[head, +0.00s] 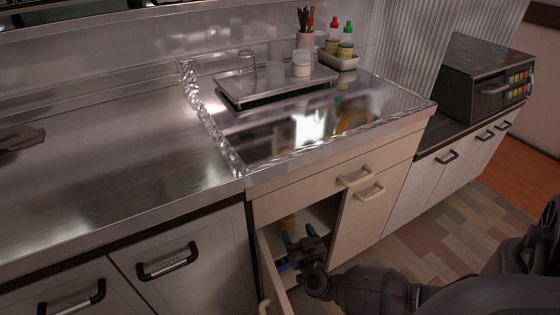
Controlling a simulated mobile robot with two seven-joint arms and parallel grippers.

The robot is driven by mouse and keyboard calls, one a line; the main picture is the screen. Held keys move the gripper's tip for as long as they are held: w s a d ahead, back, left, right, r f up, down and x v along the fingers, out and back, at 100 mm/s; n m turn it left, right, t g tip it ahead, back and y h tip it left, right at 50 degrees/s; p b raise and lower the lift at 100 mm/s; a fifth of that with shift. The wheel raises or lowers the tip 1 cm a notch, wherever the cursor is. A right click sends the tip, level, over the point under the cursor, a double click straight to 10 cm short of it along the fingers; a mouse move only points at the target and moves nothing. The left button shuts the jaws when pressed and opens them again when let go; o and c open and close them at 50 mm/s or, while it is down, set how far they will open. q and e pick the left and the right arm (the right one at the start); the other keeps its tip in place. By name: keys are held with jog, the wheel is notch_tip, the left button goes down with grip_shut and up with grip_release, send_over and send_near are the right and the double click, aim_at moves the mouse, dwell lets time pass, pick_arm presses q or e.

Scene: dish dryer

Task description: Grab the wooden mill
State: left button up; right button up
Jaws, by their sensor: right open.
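My left gripper is not in view.
The cabinet door (272,270) stands open at the left of my right gripper. The steel counter (110,180) is above, with a tray (262,97) holding a glass and a cup. A closed cupboard with a handle (370,192) is at the right.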

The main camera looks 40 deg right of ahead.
aim_at(291, 220)
jog(key=b+x, duration=0.1)
jog(key=x, duration=0.3)
jog(key=shift+w+d, duration=0.15)
jog(key=shift+w, duration=0.25)
jog(key=shift+w+d+b, duration=0.25)
jog(key=shift+w+b, duration=0.3)
jog(key=b+x, duration=0.1)
jog(key=x, duration=0.2)
jog(key=shift+w+f+b, duration=0.1)
jog(key=shift+w+b, duration=0.05)
jog(key=shift+b, duration=0.15)
jog(key=shift+w+d+r, duration=0.15)
jog(key=shift+w+r, duration=0.1)
jog(key=shift+w, duration=0.15)
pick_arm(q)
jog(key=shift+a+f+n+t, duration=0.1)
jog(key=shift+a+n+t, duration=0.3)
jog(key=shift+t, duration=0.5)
pick_arm(e)
grip_shut()
